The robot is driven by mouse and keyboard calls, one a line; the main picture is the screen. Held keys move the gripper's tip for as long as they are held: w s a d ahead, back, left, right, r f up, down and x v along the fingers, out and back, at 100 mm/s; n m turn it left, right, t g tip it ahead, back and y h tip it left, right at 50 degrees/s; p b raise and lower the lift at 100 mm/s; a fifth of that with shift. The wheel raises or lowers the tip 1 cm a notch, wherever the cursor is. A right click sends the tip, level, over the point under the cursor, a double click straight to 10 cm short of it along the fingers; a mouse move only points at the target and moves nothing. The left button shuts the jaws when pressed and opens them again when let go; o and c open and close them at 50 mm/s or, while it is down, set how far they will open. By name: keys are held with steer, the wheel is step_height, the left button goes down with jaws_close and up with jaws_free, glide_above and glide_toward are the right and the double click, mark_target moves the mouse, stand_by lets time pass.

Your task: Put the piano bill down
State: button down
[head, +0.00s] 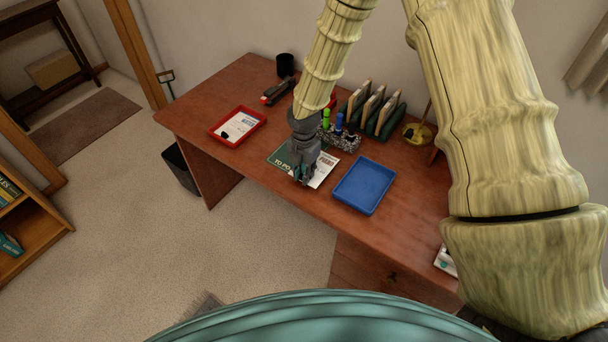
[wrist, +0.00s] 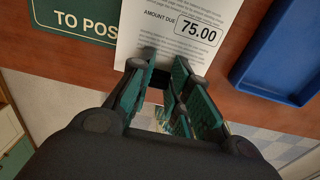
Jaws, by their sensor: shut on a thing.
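The piano bill is a white sheet (wrist: 165,30) with "AMOUNT DUE 75.00" printed on it. In the wrist view its near edge lies at my gripper's fingertips. In the head view the bill (head: 322,172) is partly hidden by my gripper (head: 302,178). My gripper is shut on the bill's near edge, low over the desk front. A dark green mat marked "TO POS..." (wrist: 75,22) lies at the bill's left, and the bill overlaps its right side. In the head view the green mat (head: 283,157) is partly covered too. I cannot tell whether the bill touches the desk.
A blue tray (head: 364,186) is empty to the right. A red tray (head: 238,126) with a paper and a small dark thing lies to the left. Behind stand a pen holder (head: 341,138), a file rack (head: 372,112), a stapler-like thing (head: 279,91) and a black cup (head: 285,64).

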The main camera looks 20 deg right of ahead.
steer(key=shift+f, duration=0.95)
steer(key=shift+f, duration=0.15)
steer(key=c, duration=1.3)
jaws_free()
steer(key=shift+c, duration=0.2)
step_height(320, 180, up, 12)
steer(key=b, duration=0.2)
